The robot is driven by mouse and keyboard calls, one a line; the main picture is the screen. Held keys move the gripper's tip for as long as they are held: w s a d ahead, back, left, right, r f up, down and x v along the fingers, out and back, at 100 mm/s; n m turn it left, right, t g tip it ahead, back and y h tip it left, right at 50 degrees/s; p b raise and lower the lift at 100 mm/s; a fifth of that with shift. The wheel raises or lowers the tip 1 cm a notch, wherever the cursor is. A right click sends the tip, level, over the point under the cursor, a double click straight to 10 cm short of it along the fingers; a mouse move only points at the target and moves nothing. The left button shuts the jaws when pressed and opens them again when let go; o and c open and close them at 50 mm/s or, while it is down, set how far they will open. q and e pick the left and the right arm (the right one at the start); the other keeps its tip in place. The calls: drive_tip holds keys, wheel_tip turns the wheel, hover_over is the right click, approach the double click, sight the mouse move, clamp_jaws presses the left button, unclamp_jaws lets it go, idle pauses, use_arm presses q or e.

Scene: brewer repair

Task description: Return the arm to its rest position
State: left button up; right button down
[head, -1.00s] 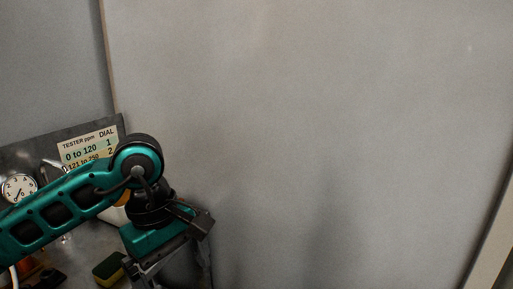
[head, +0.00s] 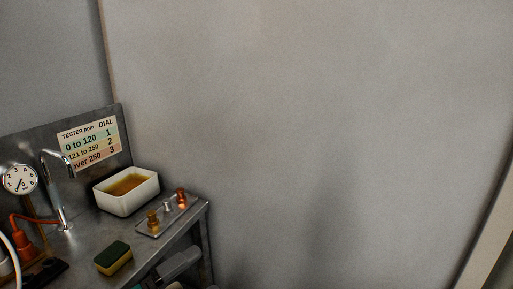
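No arm of mine can be made out for sure in the head view. Neither gripper's fingertips can be seen. A grey shape with a sliver of teal shows low beside the counter, at the bottom edge. I cannot tell whether it is part of my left arm or something on a lower level.
The metal counter (head: 85,243) at lower left holds a white tub (head: 108,198) of amber contents, a small tray (head: 150,231) with several metal fittings, a sponge (head: 113,257), a tap (head: 60,195) and a dial gauge (head: 19,180). A dial chart (head: 90,143) hangs behind. Bare wall (head: 320,120) fills the right.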

use_arm(q)
drive_tip(key=s+a+f+n+g+y, duration=0.2)
drive_tip(key=s+a+f+n+y, duration=0.45)
drive_tip(key=a+f+n, duration=0.45)
drive_tip(key=s+a+f+n+g+y, duration=0.1)
drive_tip(key=s+a+f+n+y, duration=0.6)
drive_tip(key=f, duration=0.5)
drive_tip(key=w+d+n, duration=0.2)
drive_tip(key=d+n, duration=0.3)
drive_tip(key=d, duration=0.5)
drive_tip(key=shift+d+n+t, duration=0.3)
drive_tip(key=shift+d+n, duration=0.1)
